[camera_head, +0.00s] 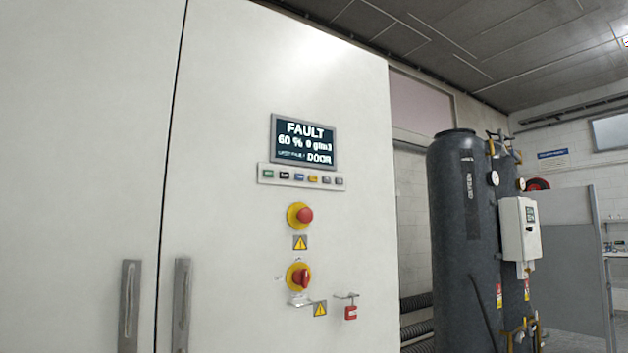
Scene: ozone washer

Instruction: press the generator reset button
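The generator is a tall white cabinet (225,110) filling the left and middle of the head view. Its dark display (303,142) reads FAULT, 60 %, what looks like 0 g/m3, and DOOR. Below the display is a strip of several small coloured buttons (300,177); their labels are too small to read, so I cannot tell which is reset. A red mushroom button on a yellow ring (304,215) sits below the strip. A red rotary switch on a yellow plate (299,278) is lower. My gripper is not in view.
Two metal door handles (130,305) flank the cabinet seam. A red padlock (350,312) hangs from a hook at lower right of the panel. Dark tanks (462,240) with gauges and a white control box (520,228) stand to the right. Black corrugated hoses (417,329) lie beside the cabinet.

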